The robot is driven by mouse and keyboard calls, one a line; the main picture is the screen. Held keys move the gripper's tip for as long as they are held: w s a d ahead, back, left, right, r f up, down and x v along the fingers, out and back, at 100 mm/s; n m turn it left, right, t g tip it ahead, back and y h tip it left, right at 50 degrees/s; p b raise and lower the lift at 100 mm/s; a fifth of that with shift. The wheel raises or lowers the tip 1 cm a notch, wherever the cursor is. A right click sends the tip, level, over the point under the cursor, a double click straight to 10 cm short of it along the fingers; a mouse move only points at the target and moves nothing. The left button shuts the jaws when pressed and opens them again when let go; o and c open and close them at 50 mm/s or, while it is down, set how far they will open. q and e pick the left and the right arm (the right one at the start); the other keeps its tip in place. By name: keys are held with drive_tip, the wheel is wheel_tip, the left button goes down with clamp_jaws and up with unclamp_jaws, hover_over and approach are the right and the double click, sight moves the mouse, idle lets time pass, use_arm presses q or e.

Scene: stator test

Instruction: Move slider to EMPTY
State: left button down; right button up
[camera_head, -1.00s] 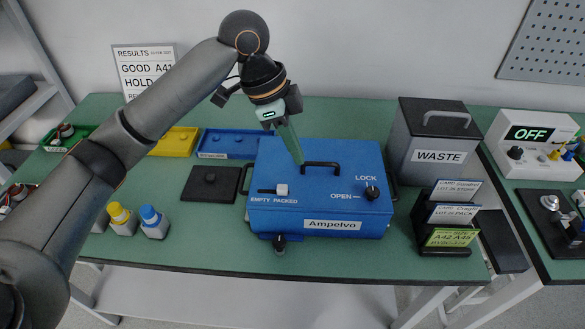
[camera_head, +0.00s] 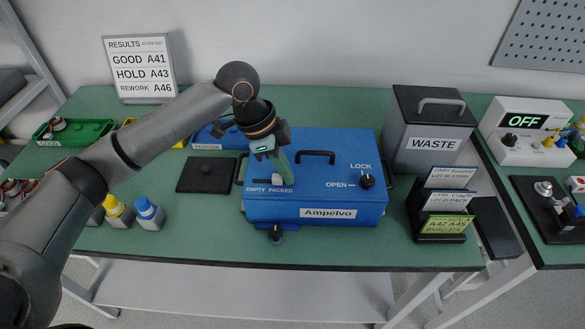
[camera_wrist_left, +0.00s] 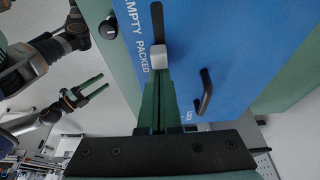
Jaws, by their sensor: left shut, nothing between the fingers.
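The blue box (camera_head: 340,190) labelled Ampelvo stands on the green table. Its white slider knob (camera_head: 277,180) sits at the right end of a dark slot, over the word PACKED. EMPTY is to the left. My left gripper (camera_head: 289,180) is shut and empty, pointing down, its tips at the knob's right side. In the left wrist view the knob (camera_wrist_left: 151,57) is just beyond the green fingertips (camera_wrist_left: 157,82); I cannot tell if they touch. My right gripper (camera_wrist_left: 104,81) shows in that view with its fingers apart, away from the box.
A black handle (camera_head: 317,155) and a LOCK/OPEN knob (camera_head: 367,182) rise from the lid. A grey WASTE bin (camera_head: 432,145) and a card holder (camera_head: 443,210) stand to the right. Bottles (camera_head: 149,212) and a dark plate (camera_head: 207,175) are at left.

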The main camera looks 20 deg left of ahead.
sight(272, 178)
use_arm(q)
drive_tip(key=shift+s+a+r+p, duration=0.15)
drive_tip(key=shift+a+p, duration=0.1)
drive_tip(key=shift+p, duration=0.2)
drive_tip(key=a+p, duration=0.3)
drive_tip(key=shift+s+r, duration=0.1)
drive_tip(key=shift+s, duration=0.3)
drive_tip(key=shift+s+a+p, duration=0.15)
drive_tip(key=shift+a+p, duration=0.4)
drive_tip(key=shift+a, duration=0.1)
drive_tip(key=shift+f, duration=0.25)
drive_tip(key=shift+a, duration=0.1)
